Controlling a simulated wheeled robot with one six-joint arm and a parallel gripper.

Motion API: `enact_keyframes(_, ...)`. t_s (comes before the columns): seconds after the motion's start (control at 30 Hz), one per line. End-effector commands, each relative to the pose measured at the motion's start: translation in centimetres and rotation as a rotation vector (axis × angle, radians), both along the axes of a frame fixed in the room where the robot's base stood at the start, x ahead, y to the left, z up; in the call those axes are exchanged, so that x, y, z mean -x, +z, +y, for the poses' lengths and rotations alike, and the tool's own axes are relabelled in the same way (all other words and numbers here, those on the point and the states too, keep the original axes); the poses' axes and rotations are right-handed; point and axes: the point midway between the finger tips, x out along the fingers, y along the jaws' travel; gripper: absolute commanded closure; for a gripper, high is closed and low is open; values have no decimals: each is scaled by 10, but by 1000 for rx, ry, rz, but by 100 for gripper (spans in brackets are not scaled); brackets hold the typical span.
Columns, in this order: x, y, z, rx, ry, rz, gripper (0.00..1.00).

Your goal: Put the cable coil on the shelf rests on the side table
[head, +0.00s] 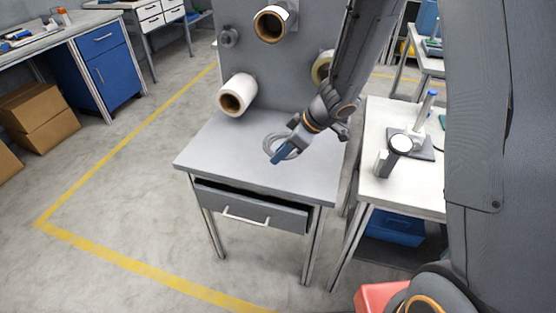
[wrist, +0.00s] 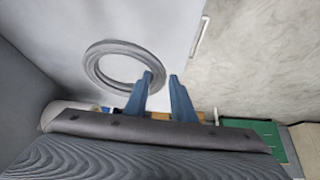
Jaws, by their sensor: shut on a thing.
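The cable coil (head: 268,142) is a grey ring over the grey-topped drawer table (head: 225,150). I cannot tell whether it touches the top. In the wrist view the coil (wrist: 93,62) shows as a nearly full ring, its right side at the blue fingertips. My gripper (head: 281,155) reaches down from the upper right and is shut on the coil's near right side; the fingers (wrist: 160,84) stand either side of its band. The white-topped table (head: 378,198) stands to the right, holding a grey upright with a round white face (head: 400,144) and a grey plate with a post. No shelf rests are clearly identifiable.
A grey panel behind the drawer table carries several rolls, including a white one (head: 237,94) jutting over its back left. The drawer (head: 250,209) is slightly open. A blue bin (head: 395,228) sits under the right table.

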Motion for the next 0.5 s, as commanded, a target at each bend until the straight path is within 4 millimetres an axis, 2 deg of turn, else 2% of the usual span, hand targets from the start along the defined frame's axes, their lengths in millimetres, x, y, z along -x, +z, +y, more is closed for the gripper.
enact_keyframes(0.03,0,-10,0,0,0,2,99)
enact_keyframes(0.5,-1,-58,0,0,-2,-1,99)
